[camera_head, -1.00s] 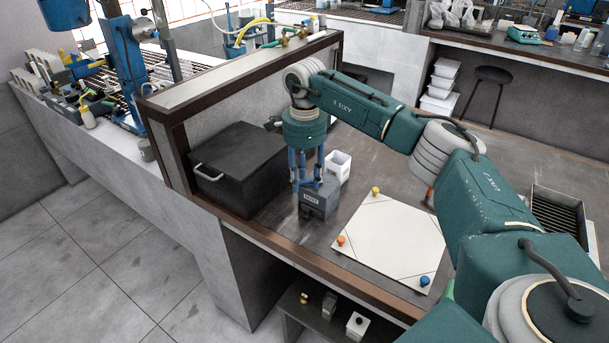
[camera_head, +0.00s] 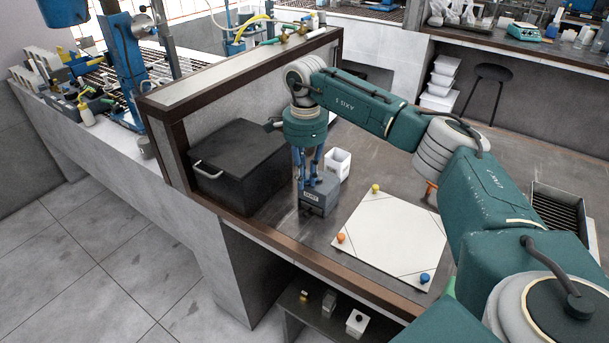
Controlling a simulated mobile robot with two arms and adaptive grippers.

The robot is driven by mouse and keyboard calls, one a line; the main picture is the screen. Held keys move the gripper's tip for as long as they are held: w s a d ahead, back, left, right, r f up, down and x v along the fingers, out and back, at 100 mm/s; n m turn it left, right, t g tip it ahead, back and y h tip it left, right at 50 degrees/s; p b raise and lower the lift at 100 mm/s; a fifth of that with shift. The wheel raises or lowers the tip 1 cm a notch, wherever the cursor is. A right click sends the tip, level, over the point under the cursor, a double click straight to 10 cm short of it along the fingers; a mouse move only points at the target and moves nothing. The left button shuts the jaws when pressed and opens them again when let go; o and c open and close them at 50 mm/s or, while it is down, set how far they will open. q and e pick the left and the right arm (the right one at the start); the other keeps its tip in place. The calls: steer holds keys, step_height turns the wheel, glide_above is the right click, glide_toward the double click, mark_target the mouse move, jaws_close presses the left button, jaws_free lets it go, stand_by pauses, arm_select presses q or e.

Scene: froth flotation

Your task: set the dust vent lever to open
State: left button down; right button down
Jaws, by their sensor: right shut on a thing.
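A small grey box with a dark label plate (camera_head: 318,198) stands on the bench beside the white board; its label is too small to read surely, and I take it as the dust vent. My right gripper (camera_head: 309,183), with blue fingers, points down at the top of this box and is shut on a small part there, which I take as the lever. The fingers and the viewing angle hide the lever, so its setting cannot be told. My left gripper is not in view.
A black lidded box with a pale handle (camera_head: 238,163) stands left of the gripper. A white container (camera_head: 338,163) is close behind it. A white board (camera_head: 393,240) with coloured corner knobs lies to the right. A low partition (camera_head: 245,75) borders the bench.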

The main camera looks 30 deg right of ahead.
mark_target(325, 190)
steer(key=s+n, duration=0.1)
steer(key=n, duration=0.2)
steer(key=s+n+b, duration=0.1)
steer(key=n, duration=0.2)
steer(key=s+n, duration=0.1)
steer(key=n, duration=0.2)
steer(key=shift+d+r, duration=0.1)
steer(key=shift+d, duration=0.3)
steer(key=n, duration=0.1)
steer(key=s+d+n, duration=0.1)
steer(key=n, duration=0.1)
steer(key=shift+b, duration=0.35)
steer(key=shift+s+d+n, duration=0.1)
steer(key=shift+d+n, duration=0.2)
steer(key=shift+n, duration=0.75)
steer(key=shift+s+d+n, duration=0.1)
steer(key=shift+d+n, duration=0.2)
steer(key=shift+n, duration=0.75)
steer(key=c, duration=1.7)
jaws_free()
steer(key=shift+s, duration=0.1)
steer(key=shift+o, duration=0.2)
steer(key=shift+r, duration=0.1)
step_height(325, 190, up, 12)
